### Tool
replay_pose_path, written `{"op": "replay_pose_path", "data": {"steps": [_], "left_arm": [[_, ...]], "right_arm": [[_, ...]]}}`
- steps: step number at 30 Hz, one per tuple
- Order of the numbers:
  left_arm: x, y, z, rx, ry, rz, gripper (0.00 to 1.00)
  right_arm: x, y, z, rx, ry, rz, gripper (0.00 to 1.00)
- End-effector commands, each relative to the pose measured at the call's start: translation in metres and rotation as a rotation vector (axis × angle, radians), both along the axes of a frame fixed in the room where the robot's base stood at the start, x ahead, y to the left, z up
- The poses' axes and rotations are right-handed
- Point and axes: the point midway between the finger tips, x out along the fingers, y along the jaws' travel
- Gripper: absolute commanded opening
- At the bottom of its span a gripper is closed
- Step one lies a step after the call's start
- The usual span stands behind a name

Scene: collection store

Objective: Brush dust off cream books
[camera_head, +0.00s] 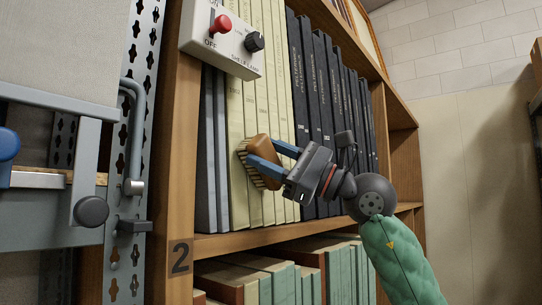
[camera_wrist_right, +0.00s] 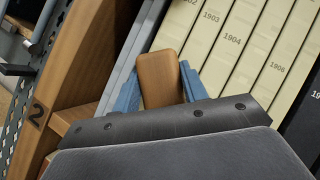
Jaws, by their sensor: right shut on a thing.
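The cream books (camera_head: 255,110) stand upright in a row on the wooden shelf, between grey books and black books. In the right wrist view the cream books (camera_wrist_right: 233,42) show year labels such as 1903 and 1904. My right gripper (camera_head: 264,160) is shut on a brush (camera_head: 266,150) with a brown wooden back and pale bristles. The bristles face the lower part of the cream spines; I cannot tell whether they touch. The brush's wooden back (camera_wrist_right: 160,78) shows between the blue fingers in the right wrist view. I cannot make out dust on the spines. My left gripper is not in view.
A white switch box (camera_head: 222,38) with a red knob and a black knob hangs in front of the upper left books. The wooden upright (camera_head: 178,130) marked 2 borders the shelf. Green books (camera_head: 285,275) fill the shelf below. Metal racking (camera_head: 125,130) stands at left.

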Motion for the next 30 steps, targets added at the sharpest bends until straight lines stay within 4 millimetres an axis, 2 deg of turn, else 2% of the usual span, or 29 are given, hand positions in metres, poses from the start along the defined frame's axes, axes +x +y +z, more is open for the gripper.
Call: {"op": "replay_pose_path", "data": {"steps": [11, 14, 30], "left_arm": [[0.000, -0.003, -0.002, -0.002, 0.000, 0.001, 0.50], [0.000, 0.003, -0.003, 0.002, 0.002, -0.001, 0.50], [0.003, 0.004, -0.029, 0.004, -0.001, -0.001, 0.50]], "right_arm": [[0.004, 0.005, 0.000, 0.000, 0.000, 0.000, 0.07], [0.005, 0.004, -0.001, 0.001, 0.001, 0.000, 0.07], [0.030, -0.017, -0.007, 0.000, 0.001, 0.000, 0.07]]}}
